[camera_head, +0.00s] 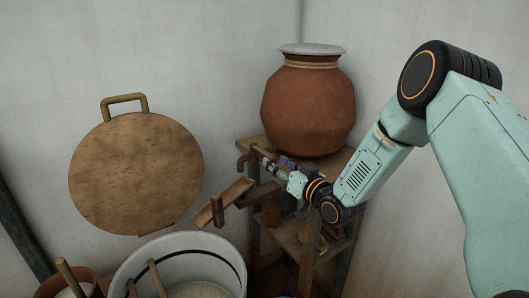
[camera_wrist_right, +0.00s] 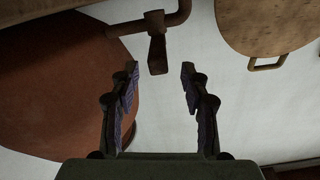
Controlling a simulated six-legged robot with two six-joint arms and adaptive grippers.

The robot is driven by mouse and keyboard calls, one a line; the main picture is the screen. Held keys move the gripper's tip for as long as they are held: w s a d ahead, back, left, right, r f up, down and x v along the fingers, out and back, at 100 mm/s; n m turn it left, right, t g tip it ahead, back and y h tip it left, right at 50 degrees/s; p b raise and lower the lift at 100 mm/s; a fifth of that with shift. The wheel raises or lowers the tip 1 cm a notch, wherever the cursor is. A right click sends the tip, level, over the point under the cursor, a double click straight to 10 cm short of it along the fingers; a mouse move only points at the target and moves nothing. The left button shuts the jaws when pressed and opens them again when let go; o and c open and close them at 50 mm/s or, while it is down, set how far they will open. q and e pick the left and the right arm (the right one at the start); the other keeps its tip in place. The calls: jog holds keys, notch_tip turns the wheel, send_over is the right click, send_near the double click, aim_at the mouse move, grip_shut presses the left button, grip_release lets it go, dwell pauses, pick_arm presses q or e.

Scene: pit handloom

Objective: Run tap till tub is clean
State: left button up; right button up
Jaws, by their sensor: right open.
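The brown tap (camera_head: 243,160) juts out at the left of the clay pot's base, partly hidden by my right gripper (camera_head: 268,163). In the right wrist view, the tap's pipe (camera_wrist_right: 178,20) curves across the top, and a flat brown lever (camera_wrist_right: 157,52) hangs from it. My right gripper (camera_wrist_right: 160,78) is open and empty there, its fingertips on either side of the lever's end; I cannot tell whether they touch it. The white tub (camera_head: 190,243) with a dark band stands below, cut off by the lower edge. A pale content shows inside. My left gripper is not in view.
The big clay pot (camera_head: 308,108) with a pale lid stands on a wooden shelf stand (camera_head: 300,240). A wooden trough (camera_head: 232,196) slopes above the tub. A round wooden board (camera_head: 135,172) is against the wall. A brown bucket (camera_head: 75,284) sits left of the tub.

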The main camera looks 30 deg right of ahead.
aim_at(266, 155)
jog(key=w, duration=0.5)
jog(key=shift+w+a+f+b, duration=0.25)
jog(key=shift+w+b, duration=0.05)
jog(key=shift+b, duration=0.05)
jog(key=shift+w+a+r, duration=0.15)
jog(key=shift+w+a, duration=0.1)
jog(key=shift+d, duration=0.25)
jog(key=shift+c, duration=0.2)
jog(key=shift+a, duration=0.15)
jog(key=c, duration=0.6)
grip_shut()
